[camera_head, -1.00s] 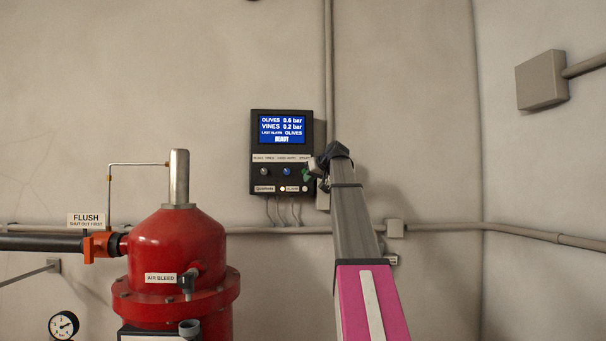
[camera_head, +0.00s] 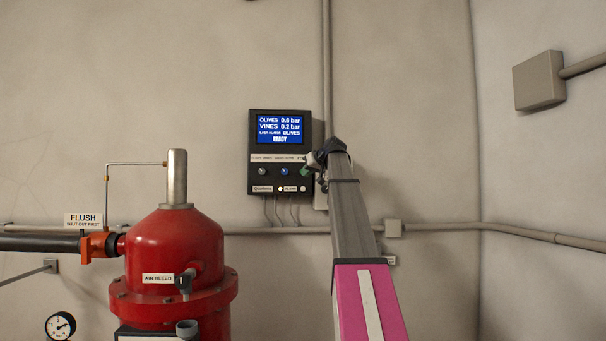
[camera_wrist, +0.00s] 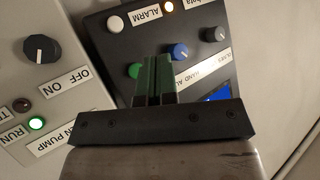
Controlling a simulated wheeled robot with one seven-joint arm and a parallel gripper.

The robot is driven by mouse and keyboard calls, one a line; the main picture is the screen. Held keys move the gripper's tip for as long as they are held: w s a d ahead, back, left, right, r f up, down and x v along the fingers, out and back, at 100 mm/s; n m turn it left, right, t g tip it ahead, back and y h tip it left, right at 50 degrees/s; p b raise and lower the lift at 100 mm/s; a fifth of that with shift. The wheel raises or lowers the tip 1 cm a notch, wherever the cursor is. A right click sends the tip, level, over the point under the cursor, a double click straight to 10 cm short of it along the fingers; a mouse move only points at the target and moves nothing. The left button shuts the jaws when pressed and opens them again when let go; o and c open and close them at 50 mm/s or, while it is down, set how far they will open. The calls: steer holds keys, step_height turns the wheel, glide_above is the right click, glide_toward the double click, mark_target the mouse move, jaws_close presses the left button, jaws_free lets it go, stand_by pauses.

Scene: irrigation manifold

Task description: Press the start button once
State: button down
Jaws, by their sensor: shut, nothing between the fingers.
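The dark controller (camera_head: 254,145) hangs on the wall, its blue screen (camera_head: 281,129) reading READY. In the wrist view its face appears turned over, and the green start button (camera_wrist: 133,71) shows just left of my fingertips. My gripper (camera_wrist: 154,88) has its green fingers together and empty, partly covering the panel beside that button. I cannot tell whether they touch it. In the head view my gripper (camera_head: 306,171) is at the panel's lower right corner, hiding part of the start label. Button and green fingertips are hard to separate there.
A pale pump panel (camera_wrist: 60,85) with a switch and lit RUN lamp (camera_wrist: 37,123) adjoins. A red filter tank (camera_head: 175,250) stands lower left.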

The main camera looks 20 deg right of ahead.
steer(key=w+d, duration=0.1)
steer(key=w, duration=0.5)
steer(key=shift+d, duration=0.15)
steer(key=shift+w, duration=0.2)
stand_by(1.7)
steer(key=shift+w+d, duration=0.1)
steer(key=shift+w, duration=0.2)
steer(key=shift+w, duration=0.5)
stand_by(0.8)
steer(key=shift+s, duration=0.9)
steer(key=shift+s, duration=0.1)
steer(key=shift+s+a, duration=0.2)
steer(key=shift+s, duration=0.6)
steer(key=shift+s+a, duration=0.2)
steer(key=shift+s, duration=0.6)
steer(key=shift+s+a, duration=0.2)
steer(key=shift+s, duration=0.6)
steer(key=shift+f, duration=0.1)
